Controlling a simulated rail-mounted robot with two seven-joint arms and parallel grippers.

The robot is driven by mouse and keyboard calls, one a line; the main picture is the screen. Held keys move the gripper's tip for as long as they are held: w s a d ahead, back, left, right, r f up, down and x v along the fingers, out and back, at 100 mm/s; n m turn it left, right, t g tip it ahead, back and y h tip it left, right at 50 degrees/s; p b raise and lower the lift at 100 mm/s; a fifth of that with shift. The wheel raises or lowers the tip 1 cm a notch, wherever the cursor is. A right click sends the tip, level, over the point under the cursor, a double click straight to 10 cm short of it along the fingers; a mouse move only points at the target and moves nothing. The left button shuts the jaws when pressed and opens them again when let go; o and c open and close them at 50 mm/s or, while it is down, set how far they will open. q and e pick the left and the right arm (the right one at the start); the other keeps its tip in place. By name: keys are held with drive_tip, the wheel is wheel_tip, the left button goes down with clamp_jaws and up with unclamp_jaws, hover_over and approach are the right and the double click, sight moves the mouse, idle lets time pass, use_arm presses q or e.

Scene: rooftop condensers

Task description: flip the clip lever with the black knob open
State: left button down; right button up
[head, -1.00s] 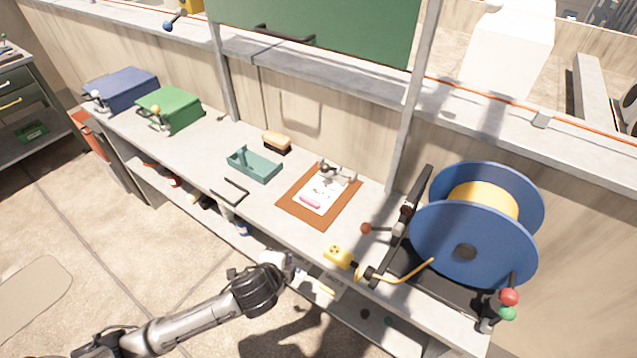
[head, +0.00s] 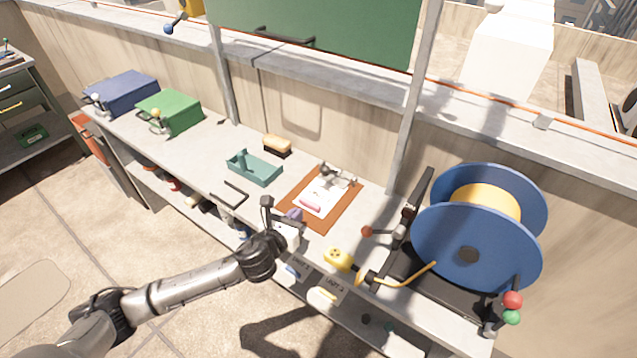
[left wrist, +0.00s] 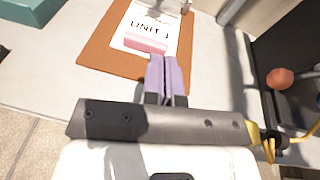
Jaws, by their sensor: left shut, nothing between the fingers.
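A brown clipboard (head: 337,217) lies on the bench with a white sheet marked "UNIT 1" and a pink block (head: 311,203) on it. A grey metal clip (head: 338,178) sits at its far end, with a small dark knob (head: 325,168) on its left. The clip is partly cut off at the top of the left wrist view (left wrist: 168,5). I cannot tell the lever's exact angle. My left gripper (head: 294,215) has its purple fingers shut and empty near the board's near left edge, short of the clip. The fingers also show in the left wrist view (left wrist: 167,76).
A teal tray (head: 255,168) and a brush (head: 277,146) are left of the board.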

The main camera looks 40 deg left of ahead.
sight(314, 203)
idle(0.3)
use_arm(q)
drive_tip(key=b+x, duration=0.3)
drive_tip(key=x, duration=0.7)
drive_tip(key=shift+w+a+r+b, duration=0.15)
drive_tip(key=shift+w+r, duration=0.25)
drive_tip(key=shift+w, duration=0.2)
drive_tip(key=shift+w+a+r+b, duration=0.15)
drive_tip(key=shift+w+r, duration=0.2)
drive_tip(key=shift+w, duration=0.2)
drive_tip(key=shift+w+a+r, duration=0.1)
drive_tip(key=shift+w+r, duration=0.2)
drive_tip(key=shift+w, duration=0.1)
drive_tip(key=shift+w+r, duration=0.1)
